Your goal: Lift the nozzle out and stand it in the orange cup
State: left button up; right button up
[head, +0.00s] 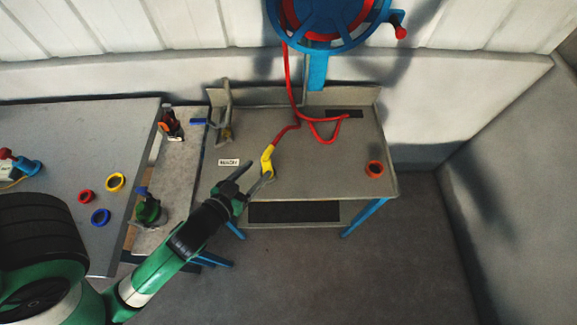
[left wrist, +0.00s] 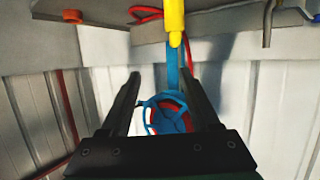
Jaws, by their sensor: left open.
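The yellow nozzle (head: 267,159) is at the end of the red hose, over the front part of the grey bench (head: 325,165). In the left wrist view the nozzle (left wrist: 174,18) shows at the top, cut off by the frame edge. My left gripper (head: 257,173) is open at the bench's front edge, its fingertips close to the nozzle. I cannot tell whether they touch it. The open fingers (left wrist: 162,73) also show in the left wrist view, with nothing gripped. The orange cup (head: 374,169) stands at the bench's right front; it also shows in the wrist view (left wrist: 72,16). My right gripper is out of view.
The red hose (head: 287,75) hangs from a blue reel (head: 322,18) on the back wall and loops on the bench. A grey pipe fitting (head: 226,110) stands at the bench's back left. A side table (head: 70,125) at left holds coloured rings. The bench between nozzle and cup is clear.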

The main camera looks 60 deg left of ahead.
aim_at(263, 157)
pick_arm(q)
jog(key=shift+g, duration=0.4)
jog(key=a+f, duration=0.1)
jog(key=w+a+f, duration=0.2)
jog(key=a, duration=0.1)
jog(key=shift+a+f, duration=0.1)
jog(key=shift+f, duration=0.15)
jog(key=b+x, duration=0.1)
jog(key=x, duration=0.4)
jog(key=shift+w+a, duration=0.1)
jog(key=shift+a, duration=0.05)
grip_shut()
dwell(0.9)
